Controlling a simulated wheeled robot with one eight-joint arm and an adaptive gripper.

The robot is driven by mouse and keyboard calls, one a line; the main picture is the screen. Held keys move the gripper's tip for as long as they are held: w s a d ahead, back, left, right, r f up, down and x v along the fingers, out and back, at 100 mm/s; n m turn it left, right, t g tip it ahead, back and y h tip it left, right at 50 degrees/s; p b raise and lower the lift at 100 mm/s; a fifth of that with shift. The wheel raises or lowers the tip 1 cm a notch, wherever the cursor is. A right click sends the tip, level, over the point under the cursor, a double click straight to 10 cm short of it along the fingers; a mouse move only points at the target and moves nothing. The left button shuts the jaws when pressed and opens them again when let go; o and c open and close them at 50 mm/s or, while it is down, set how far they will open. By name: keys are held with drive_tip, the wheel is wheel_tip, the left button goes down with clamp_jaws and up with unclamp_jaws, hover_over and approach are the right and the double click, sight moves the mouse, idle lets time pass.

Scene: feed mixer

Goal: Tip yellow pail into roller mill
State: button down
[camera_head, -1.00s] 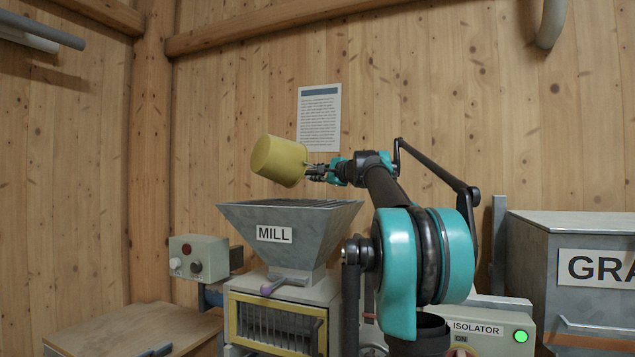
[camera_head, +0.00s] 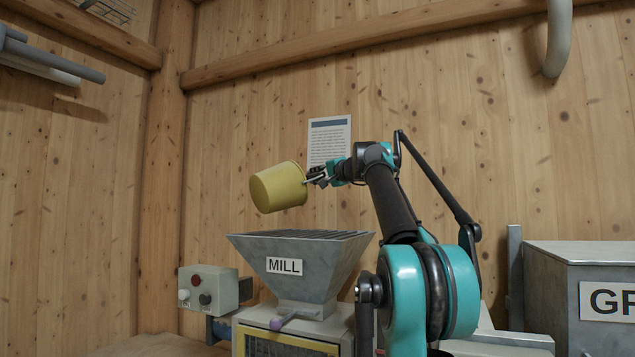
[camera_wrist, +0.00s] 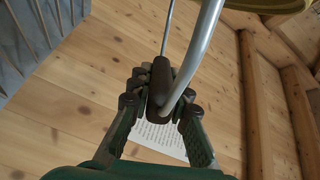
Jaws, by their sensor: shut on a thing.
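The yellow pail (camera_head: 279,188) hangs in the air above the mill's hopper, lying well over on its side, its closed base toward the left. My gripper (camera_head: 318,177) is at the pail's right end. In the wrist view my gripper (camera_wrist: 160,104) is shut on the dark grip of the pail's metal handle (camera_wrist: 203,45). A yellow edge of the pail (camera_wrist: 262,5) shows at the top right there. The roller mill (camera_head: 300,265) has a grey flared hopper marked MILL with a barred grid on top. I cannot see the pail's contents.
A grey control box (camera_head: 209,289) with a red and a black knob stands left of the mill. A grey metal bin (camera_head: 575,262) is at the right. A notice (camera_head: 329,138) hangs on the wooden wall behind.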

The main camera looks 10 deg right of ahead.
drive_tip(key=s+a+r+n, duration=0.2)
drive_tip(key=a+r+n, duration=0.4)
drive_tip(key=r, duration=0.3)
drive_tip(key=shift+s+a+r+n, duration=0.2)
drive_tip(key=shift+s+n, duration=0.2)
drive_tip(key=shift+n, duration=0.2)
drive_tip(key=s+a+n, duration=0.1)
drive_tip(key=a+n, duration=0.3)
drive_tip(key=s+a+n, duration=0.1)
drive_tip(key=n, duration=0.2)
drive_tip(key=shift+s+a+r, duration=0.3)
drive_tip(key=shift+a, duration=0.1)
drive_tip(key=shift+r, duration=0.15)
drive_tip(key=shift+r, duration=0.35)
